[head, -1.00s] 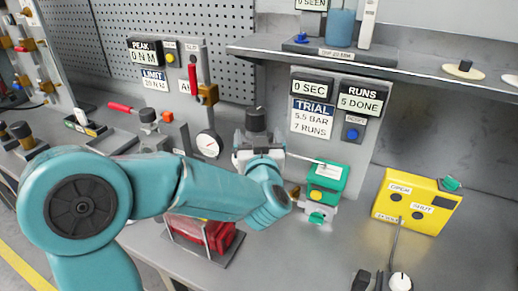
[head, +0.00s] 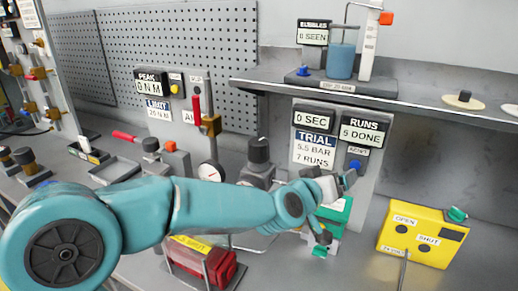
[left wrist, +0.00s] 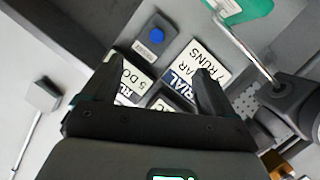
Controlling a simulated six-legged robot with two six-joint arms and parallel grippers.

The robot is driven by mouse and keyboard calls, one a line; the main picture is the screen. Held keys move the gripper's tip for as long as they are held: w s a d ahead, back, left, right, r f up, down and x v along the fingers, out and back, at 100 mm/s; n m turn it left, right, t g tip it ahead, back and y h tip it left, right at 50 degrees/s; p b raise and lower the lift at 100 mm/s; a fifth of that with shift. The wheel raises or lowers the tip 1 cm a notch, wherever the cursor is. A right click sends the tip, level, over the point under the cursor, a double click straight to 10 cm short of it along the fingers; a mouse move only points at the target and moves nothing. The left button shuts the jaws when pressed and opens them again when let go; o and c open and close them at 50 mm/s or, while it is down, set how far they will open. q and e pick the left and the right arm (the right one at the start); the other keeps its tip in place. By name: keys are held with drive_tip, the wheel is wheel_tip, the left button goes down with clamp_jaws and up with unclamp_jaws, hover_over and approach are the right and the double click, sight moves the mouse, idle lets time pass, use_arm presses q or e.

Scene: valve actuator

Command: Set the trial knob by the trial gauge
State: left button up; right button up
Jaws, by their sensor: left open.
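The trial knob (head: 258,151) is a dark cylinder upright on a grey body on the bench. What looks like the same knob, seen close, shows at the right of the left wrist view (left wrist: 298,98). The trial gauge (head: 210,172) is a small round white dial left of it; its lower part is hidden by my arm and its needle is too small to read. My left gripper (head: 344,182) is open and empty, right of the knob and apart from it, in front of the trial board. In the left wrist view its fingers (left wrist: 155,68) stand wide apart. My right gripper is not in view.
The trial board (head: 314,150) reads 5.5 BAR, 7 RUNS; above are 0 SEC and 5 DONE. A blue button (head: 355,165) is close to my left gripper. A green block (head: 335,212) lies below it. A yellow OPEN/SHUT box (head: 420,233) is right. A shelf (head: 430,102) overhangs.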

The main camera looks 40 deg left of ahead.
use_arm(q)
drive_tip(key=w+d+r+m+g+h+p, duration=0.1)
drive_tip(key=w+d+r+m+g+h, duration=0.1)
drive_tip(key=d+r+h, duration=0.15)
drive_tip(key=s+a+r+n+g+y+p, duration=0.2)
drive_tip(key=s+a+r+g+y+p, duration=0.25)
drive_tip(key=a, duration=0.55)
drive_tip(key=s+a+r+n+g+y+p, duration=0.1)
drive_tip(key=s+a+r+n+g+p, duration=0.25)
drive_tip(key=a+r, duration=0.6)
drive_tip(key=g, duration=0.2)
approach(258, 142)
drive_tip(key=f, duration=0.1)
drive_tip(key=shift+m+y, duration=0.3)
drive_tip(key=shift+m, duration=0.15)
drive_tip(key=x, duration=0.9)
drive_tip(key=shift+w+f, duration=0.2)
drive_tip(key=shift+f, duration=0.1)
drive_tip(key=shift+w+f, duration=0.25)
drive_tip(key=shift+f, duration=0.15)
drive_tip(key=shift+s+r, duration=0.1)
drive_tip(key=shift+s, duration=0.05)
drive_tip(key=shift+c, duration=0.9)
drive_tip(key=c, duration=0.8)
